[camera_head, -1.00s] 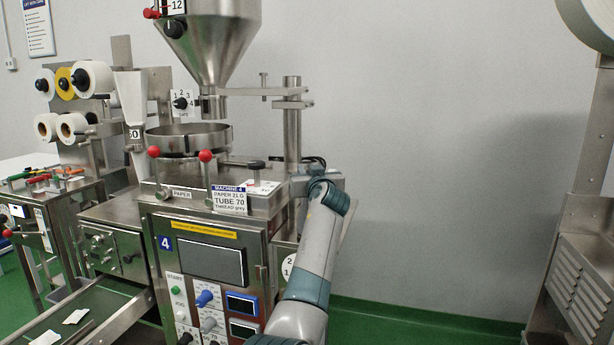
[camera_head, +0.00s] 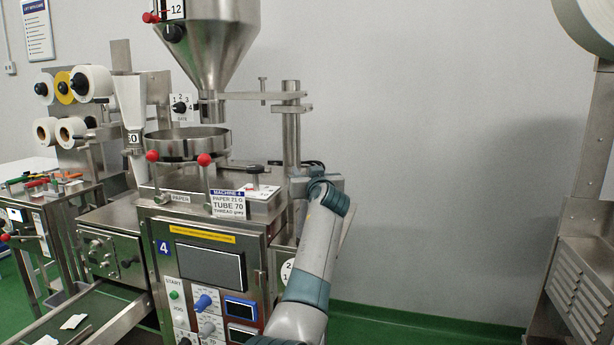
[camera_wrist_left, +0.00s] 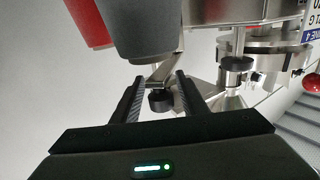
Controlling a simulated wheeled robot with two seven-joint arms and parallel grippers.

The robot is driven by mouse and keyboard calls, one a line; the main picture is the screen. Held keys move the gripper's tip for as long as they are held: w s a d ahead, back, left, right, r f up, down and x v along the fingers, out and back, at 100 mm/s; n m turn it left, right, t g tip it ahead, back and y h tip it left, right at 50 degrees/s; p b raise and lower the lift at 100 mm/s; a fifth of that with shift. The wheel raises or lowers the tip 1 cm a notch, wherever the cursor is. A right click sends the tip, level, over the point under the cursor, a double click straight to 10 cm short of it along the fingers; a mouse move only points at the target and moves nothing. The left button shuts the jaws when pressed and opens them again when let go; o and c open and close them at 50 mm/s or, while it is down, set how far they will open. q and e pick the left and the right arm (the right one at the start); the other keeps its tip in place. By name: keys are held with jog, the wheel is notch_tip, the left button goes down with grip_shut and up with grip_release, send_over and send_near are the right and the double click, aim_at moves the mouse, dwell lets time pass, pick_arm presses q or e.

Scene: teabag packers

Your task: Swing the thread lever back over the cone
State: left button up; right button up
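My left gripper (camera_wrist_left: 162,95) is open in the left wrist view, its two dark fingers spread. A black knob (camera_wrist_left: 160,99) on a bent metal lever (camera_wrist_left: 163,74) sits in the picture between the fingertips, with room at both sides. I cannot tell how deep it lies between them. In the head view my left arm reaches up to the right side of machine 4, and its fingers are mostly hidden near the steel post (camera_head: 291,135). A white cone (camera_head: 131,100) stands left of the round steel pan. I cannot tell for sure which part is the thread lever. My right gripper is not in view.
The steel hopper (camera_head: 208,40) hangs over the round pan (camera_head: 188,145). Red ball knobs (camera_head: 204,159) stand at the front of the machine top. Another black knob (camera_wrist_left: 237,65) on a stem is right of my fingers. The wall side at right is free.

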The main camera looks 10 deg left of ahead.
pick_arm(q)
jog(key=s+d+r+b, duration=0.2)
jog(key=s+d+r, duration=0.2)
jog(key=d+r, duration=0.6)
jog(key=shift+s+d+r, duration=0.2)
jog(key=shift+s+d, duration=0.15)
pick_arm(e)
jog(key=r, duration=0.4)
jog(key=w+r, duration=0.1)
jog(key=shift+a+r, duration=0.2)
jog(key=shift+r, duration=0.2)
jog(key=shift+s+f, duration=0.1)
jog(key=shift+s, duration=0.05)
